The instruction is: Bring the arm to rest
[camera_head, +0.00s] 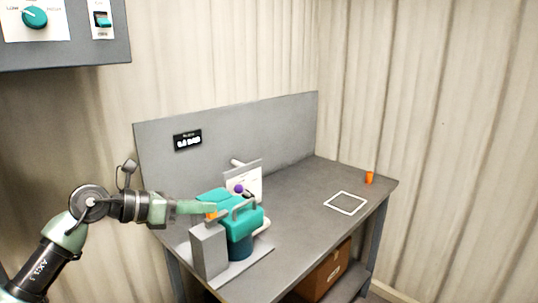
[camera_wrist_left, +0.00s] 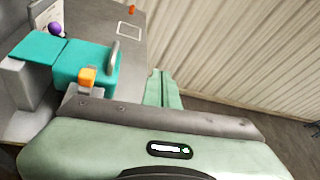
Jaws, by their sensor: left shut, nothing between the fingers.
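My left arm comes in from the left in the head view. Its gripper (camera_head: 208,206) is shut and empty, just over the near left part of a teal machine (camera_head: 238,222). In the left wrist view the closed fingers (camera_wrist_left: 162,82) point toward the corrugated wall, to the right of the teal machine (camera_wrist_left: 88,64). An orange part (camera_wrist_left: 87,76) shows on the machine near the gripper body. I cannot tell whether the fingers touch the machine. My right gripper is not in view.
The machine stands on a grey table (camera_head: 310,222) with a grey backboard (camera_head: 230,130). A white square outline (camera_head: 346,203) and an orange cup (camera_head: 369,178) are at the right. A cardboard box (camera_head: 325,275) sits below. A control panel (camera_head: 65,35) hangs upper left. The table's right part is mostly clear.

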